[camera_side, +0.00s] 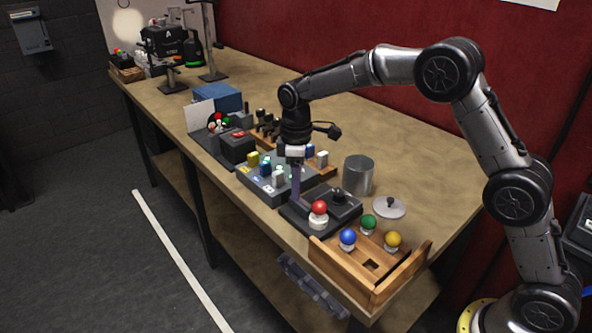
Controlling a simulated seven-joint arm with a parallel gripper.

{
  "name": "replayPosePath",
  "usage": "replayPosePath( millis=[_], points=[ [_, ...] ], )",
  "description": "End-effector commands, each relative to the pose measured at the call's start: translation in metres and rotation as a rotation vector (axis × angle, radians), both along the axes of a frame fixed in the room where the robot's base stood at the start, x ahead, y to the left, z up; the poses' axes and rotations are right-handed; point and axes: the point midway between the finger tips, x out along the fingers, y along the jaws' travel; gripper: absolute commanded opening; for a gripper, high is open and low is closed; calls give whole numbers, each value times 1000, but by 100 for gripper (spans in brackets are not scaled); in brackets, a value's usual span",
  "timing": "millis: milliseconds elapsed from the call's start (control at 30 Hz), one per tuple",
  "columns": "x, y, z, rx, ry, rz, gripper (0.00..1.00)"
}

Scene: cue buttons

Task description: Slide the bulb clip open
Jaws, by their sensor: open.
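My gripper (296,200) points straight down over the left part of a dark base unit (293,217) near the front edge of the table. A red bulb (319,207) on a white socket stands on this unit, just right of my fingertips. A black knob-like part (339,196) is on the same unit, behind the bulb. The bulb clip is too small to make out for certain. My gripper is open with nothing visible in it. I cannot tell whether the fingertips touch the unit.
A wooden tray (376,291) at the front right holds a blue bulb (348,237), a green bulb (368,222) and a yellow bulb (393,239). Behind stand a metal can (358,174) and a lid (389,208). A grey panel with coloured blocks (246,180) lies left of my gripper.

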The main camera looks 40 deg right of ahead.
Motion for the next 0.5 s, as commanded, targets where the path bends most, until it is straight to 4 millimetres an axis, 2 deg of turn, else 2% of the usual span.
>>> replayPosePath(
  millis=[167,500],
  points=[
    [1,0,23,1,-6,0,46],
    [1,0,96,1,-8,0,46]
  ],
)
